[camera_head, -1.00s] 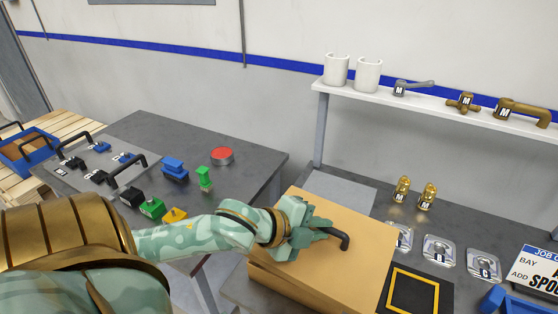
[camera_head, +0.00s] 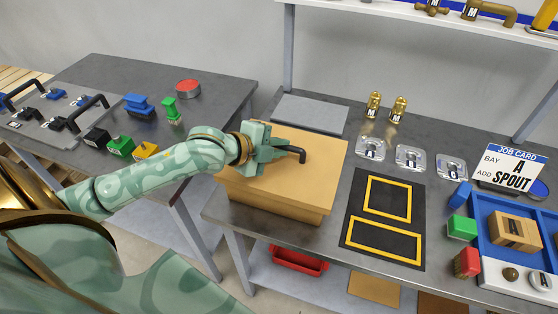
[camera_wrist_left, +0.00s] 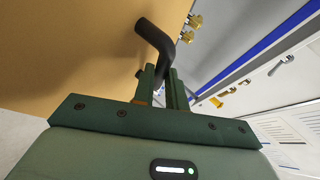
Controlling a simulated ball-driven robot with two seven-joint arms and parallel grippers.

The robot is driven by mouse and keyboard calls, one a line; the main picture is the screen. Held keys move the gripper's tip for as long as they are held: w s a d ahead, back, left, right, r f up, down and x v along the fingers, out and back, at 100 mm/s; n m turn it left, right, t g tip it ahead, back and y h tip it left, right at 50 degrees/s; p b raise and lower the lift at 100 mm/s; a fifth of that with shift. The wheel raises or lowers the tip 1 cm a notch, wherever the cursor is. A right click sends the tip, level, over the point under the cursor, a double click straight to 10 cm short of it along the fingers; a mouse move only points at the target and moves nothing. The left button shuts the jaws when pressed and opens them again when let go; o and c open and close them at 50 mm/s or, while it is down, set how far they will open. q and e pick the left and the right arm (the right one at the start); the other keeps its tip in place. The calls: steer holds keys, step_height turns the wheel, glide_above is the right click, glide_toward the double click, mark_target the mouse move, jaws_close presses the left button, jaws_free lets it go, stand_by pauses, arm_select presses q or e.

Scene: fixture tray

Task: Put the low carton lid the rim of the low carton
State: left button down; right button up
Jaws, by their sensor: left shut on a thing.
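The low carton lid (camera_head: 312,178) is a tan cardboard panel with a dark bent handle (camera_head: 292,152) on top. It sits over the low carton (camera_head: 275,202), whose front wall shows below the lid's edge. From this angle I cannot tell whether the lid rests fully on the rim. My left gripper (camera_head: 275,150) is shut on the handle. In the left wrist view the fingers (camera_wrist_left: 165,85) close on the lower part of the dark handle (camera_wrist_left: 157,40), with the tan lid (camera_wrist_left: 80,50) behind. My right gripper is not in view.
A black mat with yellow outlines (camera_head: 360,232) lies right of the carton. Metal plates (camera_head: 411,157), brass fittings (camera_head: 398,108), a job card (camera_head: 508,167) and a blue tray (camera_head: 483,230) stand farther right. A second table (camera_head: 225,95) with coloured blocks is at the left.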

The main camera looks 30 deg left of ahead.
arm_select(q)
steer(key=shift+w+a+f, duration=0.1)
steer(key=shift+w+f, duration=0.15)
steer(key=shift+f, duration=0.1)
steer(key=shift+w+a+f+b, duration=0.15)
steer(key=shift+f+b, duration=0.2)
steer(key=shift+f, duration=0.6)
steer(key=shift+w+a+f+b, duration=0.15)
steer(key=shift+f+b, duration=0.2)
steer(key=shift+f, duration=0.55)
steer(key=shift+d, duration=0.1)
steer(key=shift+f, duration=0.2)
steer(key=c, duration=1.4)
jaws_free()
steer(key=shift+c, duration=0.2)
steer(key=shift+r, duration=0.15)
steer(key=shift+s+r, duration=0.2)
steer(key=shift+s, duration=0.15)
steer(key=p+v, duration=0.3)
steer(key=v, duration=0.8)
steer(key=shift+s, duration=0.15)
